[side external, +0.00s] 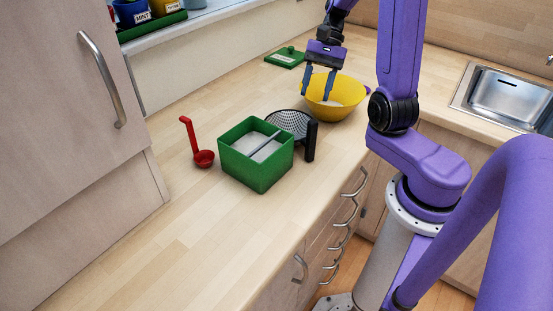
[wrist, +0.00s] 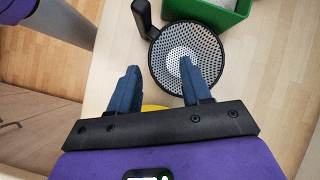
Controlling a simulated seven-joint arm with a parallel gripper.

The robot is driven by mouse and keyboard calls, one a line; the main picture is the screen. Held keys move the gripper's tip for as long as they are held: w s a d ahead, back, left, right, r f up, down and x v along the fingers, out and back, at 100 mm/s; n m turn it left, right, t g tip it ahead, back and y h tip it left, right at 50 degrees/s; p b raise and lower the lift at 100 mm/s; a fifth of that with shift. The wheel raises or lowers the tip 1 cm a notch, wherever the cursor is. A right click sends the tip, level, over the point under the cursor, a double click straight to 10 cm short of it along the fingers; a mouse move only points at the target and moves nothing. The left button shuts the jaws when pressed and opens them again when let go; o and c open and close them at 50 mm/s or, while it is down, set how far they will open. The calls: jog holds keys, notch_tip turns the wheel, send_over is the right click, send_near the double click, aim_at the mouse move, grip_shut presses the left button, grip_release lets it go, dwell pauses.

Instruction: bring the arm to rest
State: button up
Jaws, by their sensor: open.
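My gripper (side external: 318,84) is purple with blue fingers. It is open and empty, with its fingers pointing down over the left part of the yellow bowl (side external: 347,98). I cannot tell whether the fingertips touch the bowl. In the wrist view the two fingers of my gripper (wrist: 158,82) stand apart with nothing between them. A strip of the yellow bowl (wrist: 152,108) shows behind them.
A black-handled strainer (side external: 287,122) lies beside a green box (side external: 257,172) with pale contents. A red ladle (side external: 204,158) and a green lid (side external: 286,57) are on the wooden counter (side external: 130,225). A sink (side external: 505,95) is at right. The counter's front left is clear.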

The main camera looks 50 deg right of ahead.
jog(key=w+a+n+h, duration=0.2)
jog(key=a+n+h, duration=0.2)
jog(key=a+n, duration=0.65)
jog(key=s+a+n+h, duration=0.1)
jog(key=s+a+n, duration=0.1)
jog(key=s+n, duration=0.5)
jog(key=s+a+n+t+h, duration=0.1)
jog(key=s+a+n, duration=0.2)
jog(key=s+n, duration=0.5)
jog(key=shift+s+r, duration=0.15)
jog(key=shift+s, duration=1.8)
jog(key=shift+a, duration=0.1)
